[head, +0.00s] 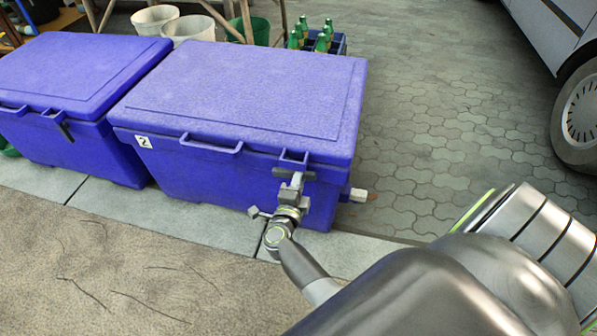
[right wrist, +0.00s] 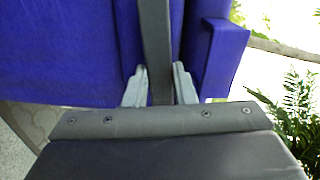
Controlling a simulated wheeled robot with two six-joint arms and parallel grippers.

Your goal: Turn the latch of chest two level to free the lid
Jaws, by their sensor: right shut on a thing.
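Chest two (head: 235,95) is a closed blue chest with a "2" label (head: 143,141) on its front. Its latch (head: 309,176) is a dark bar below the lid's front edge, near the right corner; it looks about level in the head view. My right gripper (head: 294,183) is at the chest front, shut on this latch. In the right wrist view the dark latch bar (right wrist: 156,40) passes between the two pale fingertips (right wrist: 160,88), beside a blue part of the chest. The gripper hides part of the latch. My left gripper is out of view.
Another blue chest (head: 70,70) stands close on the left, its dark latch (head: 65,131) tilted. Pots (head: 188,29) and a crate of green bottles (head: 322,42) are behind. A vehicle (head: 565,45) is at the upper right. The paving (head: 450,130) right of chest two is clear.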

